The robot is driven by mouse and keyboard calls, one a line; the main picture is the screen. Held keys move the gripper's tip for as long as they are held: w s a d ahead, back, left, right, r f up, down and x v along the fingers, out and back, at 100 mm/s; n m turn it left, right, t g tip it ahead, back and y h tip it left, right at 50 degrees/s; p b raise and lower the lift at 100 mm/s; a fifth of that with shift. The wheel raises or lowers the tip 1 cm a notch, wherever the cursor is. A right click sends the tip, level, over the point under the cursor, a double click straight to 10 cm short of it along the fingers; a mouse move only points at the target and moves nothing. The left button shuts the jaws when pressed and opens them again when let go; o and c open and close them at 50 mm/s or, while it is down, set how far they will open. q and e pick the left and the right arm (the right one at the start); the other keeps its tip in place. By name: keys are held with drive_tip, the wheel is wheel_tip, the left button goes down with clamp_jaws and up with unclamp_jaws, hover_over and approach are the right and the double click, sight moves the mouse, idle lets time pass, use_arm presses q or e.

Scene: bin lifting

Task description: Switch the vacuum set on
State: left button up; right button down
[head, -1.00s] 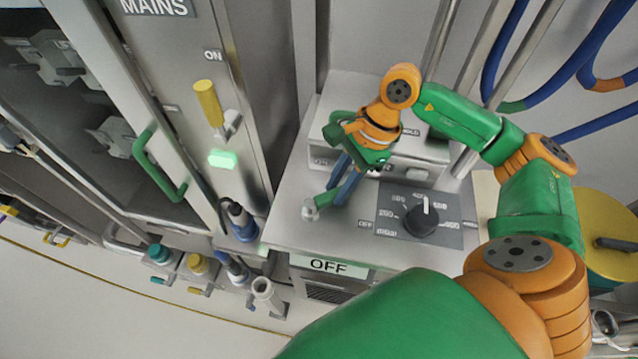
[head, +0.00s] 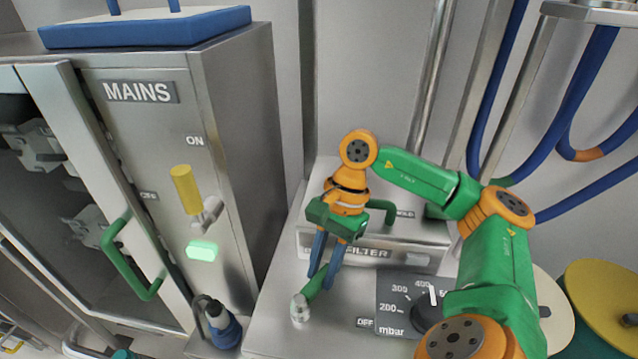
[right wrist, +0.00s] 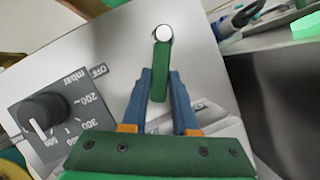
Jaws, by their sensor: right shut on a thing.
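The vacuum set (head: 260,335) is a grey metal cabinet below my right arm. A green lever (head: 318,287) with a round metal pivot (head: 300,308) stands on its top. My right gripper (head: 320,278) has its blue fingers closed on this lever. In the right wrist view the lever (right wrist: 160,85) lies between the fingertips (right wrist: 159,75), with its round end beyond them. A dial marked mbar (head: 430,312) with a black knob is right of the lever, partly hidden by my arm. My left gripper is not in view.
The MAINS cabinet (head: 235,130) stands at the left, with a yellow-handled switch (head: 185,188), a lit green lamp (head: 202,250) and a green door handle (head: 125,260). A FILTER box (head: 400,250) stands behind the gripper. Blue hoses (head: 590,90) hang at the right.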

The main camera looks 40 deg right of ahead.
drive_tip(key=c, duration=0.7)
unclamp_jaws()
